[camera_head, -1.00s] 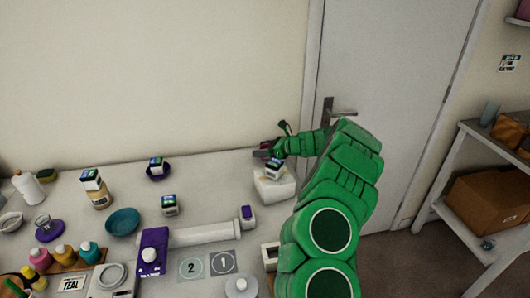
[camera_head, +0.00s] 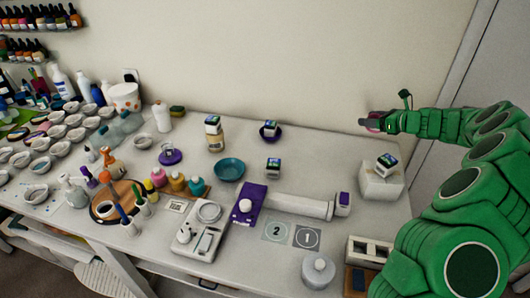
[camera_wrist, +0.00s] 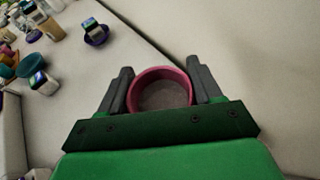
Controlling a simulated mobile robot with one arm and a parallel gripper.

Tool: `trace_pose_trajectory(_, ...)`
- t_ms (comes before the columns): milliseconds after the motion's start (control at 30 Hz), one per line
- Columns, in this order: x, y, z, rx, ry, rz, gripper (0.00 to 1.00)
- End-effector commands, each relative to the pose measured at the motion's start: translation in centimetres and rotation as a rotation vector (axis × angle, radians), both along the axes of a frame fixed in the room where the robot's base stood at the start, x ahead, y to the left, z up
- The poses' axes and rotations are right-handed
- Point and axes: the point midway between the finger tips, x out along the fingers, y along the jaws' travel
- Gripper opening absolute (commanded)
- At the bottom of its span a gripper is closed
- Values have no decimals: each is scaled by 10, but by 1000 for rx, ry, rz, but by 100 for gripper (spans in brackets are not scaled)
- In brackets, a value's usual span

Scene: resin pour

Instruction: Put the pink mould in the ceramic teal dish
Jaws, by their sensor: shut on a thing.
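My gripper (camera_head: 372,124) is shut on the round pink mould (camera_wrist: 161,74), which sits between the two dark fingers in the wrist view. In the head view the mould is a small pink shape (camera_head: 375,119) at the fingers, partly hidden by them. The gripper is raised near the wall, beyond the table's back right part. The teal dish (camera_head: 230,169) stands on the table, well to the left of the gripper, and looks empty. The teal dish also shows at the left edge of the wrist view (camera_wrist: 28,66).
A purple dish (camera_head: 271,135) with a small labelled box stands at the back, and another labelled box (camera_head: 273,168) stands right of the teal dish. A white block (camera_head: 380,185) with a box is near my arm. The back right table is clear.

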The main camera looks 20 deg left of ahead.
Motion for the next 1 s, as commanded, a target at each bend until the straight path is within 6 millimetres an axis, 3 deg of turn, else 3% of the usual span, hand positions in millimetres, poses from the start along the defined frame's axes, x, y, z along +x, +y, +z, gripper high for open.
trace_pose_trajectory(33, -10, 21, 5, 4, 1, 29, 32)
trace_pose_trajectory(200, -44, 80, 14, 2, 2, 119, 32)
trace_pose_trajectory(500, -120, 176, 32, 3, 0, 286, 32)
trace_pose_trajectory(767, -200, 245, 45, 1, 0, 434, 32)
trace_pose_trajectory(1000, -285, 297, 53, 2, 3, 578, 32)
